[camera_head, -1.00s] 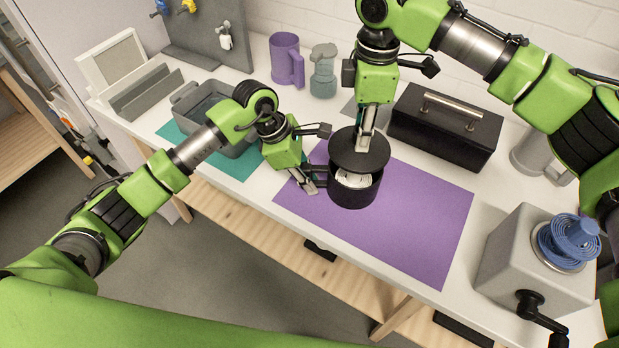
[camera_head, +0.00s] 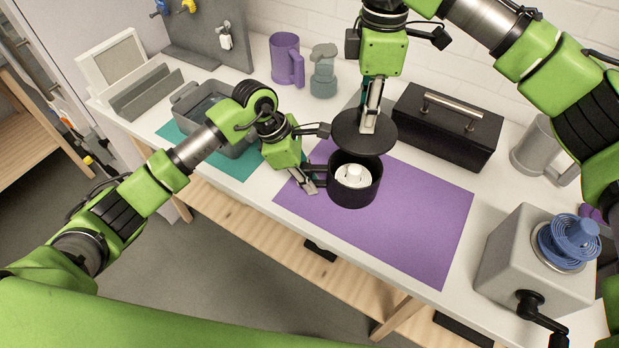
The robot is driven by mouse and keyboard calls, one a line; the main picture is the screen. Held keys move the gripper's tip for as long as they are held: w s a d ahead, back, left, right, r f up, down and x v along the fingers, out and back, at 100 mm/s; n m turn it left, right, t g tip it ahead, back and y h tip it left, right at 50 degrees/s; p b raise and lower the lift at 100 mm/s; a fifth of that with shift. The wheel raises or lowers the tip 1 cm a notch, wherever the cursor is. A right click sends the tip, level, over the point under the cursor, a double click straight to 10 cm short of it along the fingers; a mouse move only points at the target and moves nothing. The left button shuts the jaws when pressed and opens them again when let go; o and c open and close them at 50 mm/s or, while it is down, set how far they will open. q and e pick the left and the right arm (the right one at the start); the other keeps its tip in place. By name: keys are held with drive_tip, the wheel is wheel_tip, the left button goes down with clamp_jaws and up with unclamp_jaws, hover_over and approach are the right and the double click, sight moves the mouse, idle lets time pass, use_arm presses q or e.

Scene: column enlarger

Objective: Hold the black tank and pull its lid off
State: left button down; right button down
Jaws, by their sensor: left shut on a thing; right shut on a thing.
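The black tank (camera_head: 352,192) stands upright on the purple mat (camera_head: 425,225). Its top is open and a white reel (camera_head: 353,174) shows inside. My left gripper (camera_head: 314,180) is shut on the tank at its left side; the exact contact is partly hidden. The round black lid (camera_head: 362,136) is in the air above the tank, clear of the rim and slightly toward the back right. My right gripper (camera_head: 370,118) comes down from above and is shut on the lid's top.
A black box with a handle (camera_head: 445,125) stands behind the mat to the right. A purple jug (camera_head: 285,60) and grey bottle (camera_head: 323,72) stand at the back. A grey tray (camera_head: 205,105) is left, a grey crank machine (camera_head: 530,265) right. The mat's front right is clear.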

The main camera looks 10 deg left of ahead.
use_arm(q)
drive_tip(key=shift+d, duration=0.1)
use_arm(e)
drive_tip(key=shift+a+r, duration=0.2)
drive_tip(key=shift+r, duration=1.05)
drive_tip(key=shift+d+r, duration=0.1)
drive_tip(key=shift+r, duration=2.05)
use_arm(q)
drive_tip(key=c, duration=1.8)
unclamp_jaws()
